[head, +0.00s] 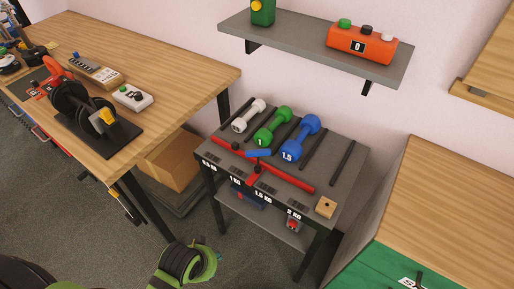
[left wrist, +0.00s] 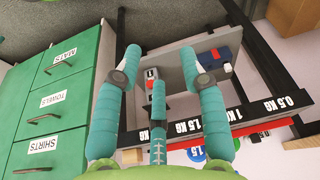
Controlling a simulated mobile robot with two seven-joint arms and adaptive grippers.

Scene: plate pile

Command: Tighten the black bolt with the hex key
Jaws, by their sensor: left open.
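A red bar (head: 290,179) lies along the front of the dumbbell rack's top, with a short red crosspiece. Two small dark knobs sit on it, one near its left end (head: 235,146) and one near the crosspiece (head: 258,168); I cannot tell whether either is the black bolt. A small blue piece (head: 258,153) lies beside the bar. I cannot make out a hex key for certain. In the left wrist view my left gripper (left wrist: 159,62) has its teal fingers spread and empty, in front of the rack's lower shelf. My right gripper is not in view.
The rack (head: 345,160) holds white, green and blue dumbbells and a wooden block (head: 326,207). Its lower shelf bears a grey-red item (left wrist: 155,88) and a blue-red item (left wrist: 213,58). A wooden workbench (head: 190,75) stands left, green drawers (left wrist: 50,100) beside the rack.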

